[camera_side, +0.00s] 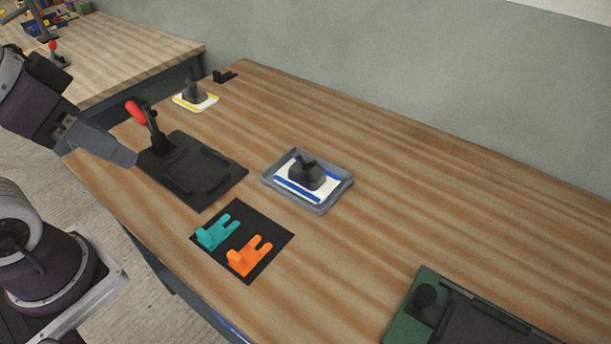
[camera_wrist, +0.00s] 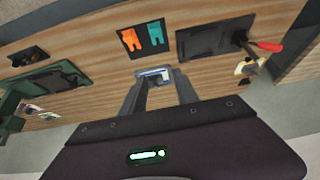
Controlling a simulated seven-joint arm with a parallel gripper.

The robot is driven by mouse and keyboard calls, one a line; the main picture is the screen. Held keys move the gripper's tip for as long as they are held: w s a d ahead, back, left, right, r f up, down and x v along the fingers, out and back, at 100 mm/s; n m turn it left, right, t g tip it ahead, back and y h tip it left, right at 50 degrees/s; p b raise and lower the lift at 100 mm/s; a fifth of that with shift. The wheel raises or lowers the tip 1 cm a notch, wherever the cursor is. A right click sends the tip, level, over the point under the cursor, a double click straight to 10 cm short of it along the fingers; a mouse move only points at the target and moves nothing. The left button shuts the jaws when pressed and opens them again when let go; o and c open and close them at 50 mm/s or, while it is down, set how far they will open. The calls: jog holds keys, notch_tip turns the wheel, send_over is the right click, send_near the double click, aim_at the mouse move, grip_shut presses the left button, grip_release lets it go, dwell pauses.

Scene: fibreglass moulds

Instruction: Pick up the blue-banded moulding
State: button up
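The blue-banded moulding (camera_side: 300,181) is a white plate with blue stripes and a dark raised knob. It sits in a shallow grey tray (camera_side: 334,194) near the middle of the bench. In the wrist view, part of the moulding (camera_wrist: 154,73) shows beyond my fingers, with its near side partly cut off by them. My gripper (camera_side: 124,156) is above the bench's left side, left of the black clamp fixture and well apart from the moulding. In the wrist view my gripper (camera_wrist: 157,88) has its two fingers spread with nothing held between them.
A black fixture (camera_side: 190,172) with a red-handled clamp (camera_side: 137,113) stands left of the tray. A yellow-banded moulding (camera_side: 195,97) lies behind it. Teal (camera_side: 216,232) and orange (camera_side: 249,256) pieces lie on a black mat. A green fixture (camera_side: 405,322) is front right. Bench right of the tray is clear.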

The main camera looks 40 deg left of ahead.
dwell(0.3)
jog(key=shift+o, duration=1.3)
